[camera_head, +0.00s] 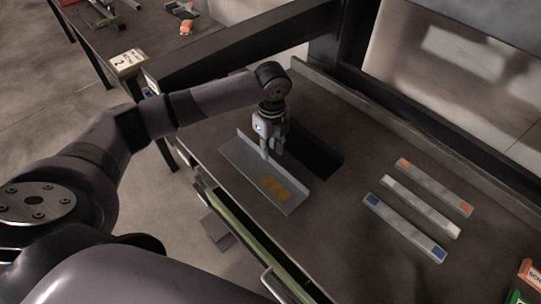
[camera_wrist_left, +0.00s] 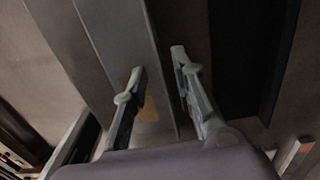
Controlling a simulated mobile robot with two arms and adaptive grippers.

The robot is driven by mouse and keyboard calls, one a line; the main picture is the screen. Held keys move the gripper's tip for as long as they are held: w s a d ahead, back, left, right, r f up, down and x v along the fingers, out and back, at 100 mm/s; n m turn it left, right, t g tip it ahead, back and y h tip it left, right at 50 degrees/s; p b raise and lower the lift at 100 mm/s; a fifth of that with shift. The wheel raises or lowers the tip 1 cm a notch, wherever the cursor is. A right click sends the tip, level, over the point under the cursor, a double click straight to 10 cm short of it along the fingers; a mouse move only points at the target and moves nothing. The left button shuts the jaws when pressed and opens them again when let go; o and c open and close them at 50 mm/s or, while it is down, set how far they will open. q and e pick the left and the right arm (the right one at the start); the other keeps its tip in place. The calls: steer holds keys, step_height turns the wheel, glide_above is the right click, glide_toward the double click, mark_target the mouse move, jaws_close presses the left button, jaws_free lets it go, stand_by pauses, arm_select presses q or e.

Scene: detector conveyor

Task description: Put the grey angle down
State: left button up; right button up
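The grey angle (camera_head: 245,157) is a long L-shaped metal profile with a yellow-orange patch on its face. It appears to lie on the dark table near the front left edge. My left gripper (camera_head: 272,153) points down at it in the head view. In the left wrist view, the gripper's two fingers (camera_wrist_left: 160,62) stand apart, on either side of the upright flange of the angle (camera_wrist_left: 120,35). A gap shows between them, and I see no firm grip. My right gripper is not in view.
A dark rectangular area (camera_head: 312,157) lies just behind the angle. Several pale bars with orange or blue ends lie to the right, among them a blue-ended bar (camera_head: 403,228). A side table (camera_head: 150,25) stands at the upper left. Bare tabletop (camera_head: 345,205) lies between.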

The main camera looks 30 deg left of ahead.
mark_target(271, 163)
arm_select(q)
step_height(271, 163, up, 8)
steer(key=b, duration=0.1)
stand_by(0.6)
